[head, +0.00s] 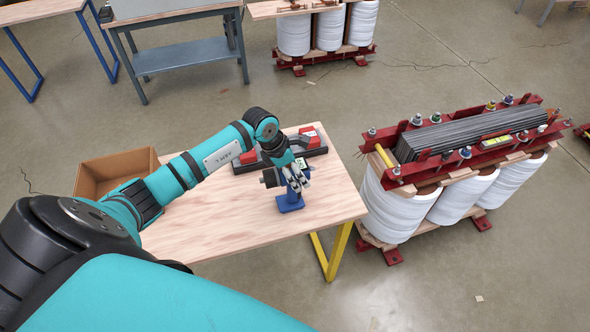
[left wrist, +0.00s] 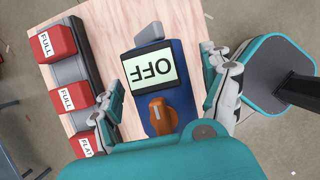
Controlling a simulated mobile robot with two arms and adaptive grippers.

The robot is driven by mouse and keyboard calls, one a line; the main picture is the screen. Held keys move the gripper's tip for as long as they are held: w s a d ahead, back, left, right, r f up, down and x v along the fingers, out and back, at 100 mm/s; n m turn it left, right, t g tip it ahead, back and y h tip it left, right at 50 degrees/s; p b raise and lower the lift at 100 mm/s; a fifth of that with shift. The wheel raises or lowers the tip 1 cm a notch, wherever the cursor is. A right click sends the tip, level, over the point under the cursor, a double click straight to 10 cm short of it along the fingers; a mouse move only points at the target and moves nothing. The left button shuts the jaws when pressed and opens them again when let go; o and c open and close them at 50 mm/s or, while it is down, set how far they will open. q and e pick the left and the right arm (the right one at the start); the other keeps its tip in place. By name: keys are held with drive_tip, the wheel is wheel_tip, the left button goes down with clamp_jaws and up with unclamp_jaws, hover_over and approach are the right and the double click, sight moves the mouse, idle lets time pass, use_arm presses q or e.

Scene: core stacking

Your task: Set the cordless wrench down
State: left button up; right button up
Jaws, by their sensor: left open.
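The cordless wrench shows in the head view as a blue base (head: 290,203) on the wooden table (head: 235,210), near its right edge. In the left wrist view the wrench (left wrist: 178,100) has a blue body, a screen reading OFF, an orange part and a grey end. My left gripper (head: 295,178) is just above the blue base. In the left wrist view its fingers (left wrist: 160,82) are apart, one on each side of the wrench; the gripper is open. In the head view the gripper hides the wrench's upper part. My right gripper is not in view.
A dark rack (head: 262,160) with red blocks lies behind the wrench; labels in the left wrist view read FULL (left wrist: 57,40) and FLAT. An open cardboard box (head: 115,165) is at the table's left. A coil unit (head: 455,180) stands beyond the right edge. The table front is clear.

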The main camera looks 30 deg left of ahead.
use_arm(q)
drive_tip(key=shift+r, duration=0.1)
drive_tip(key=shift+a+r, duration=0.15)
drive_tip(key=shift+r, duration=0.1)
drive_tip(key=b+v, duration=0.2)
drive_tip(key=v, duration=0.8)
drive_tip(key=shift+s+r+b, duration=0.1)
drive_tip(key=shift+r+b, duration=0.15)
drive_tip(key=shift+b, duration=0.05)
drive_tip(key=shift+s+a+r, duration=0.1)
drive_tip(key=shift+s+r, duration=0.05)
drive_tip(key=shift+r, duration=0.3)
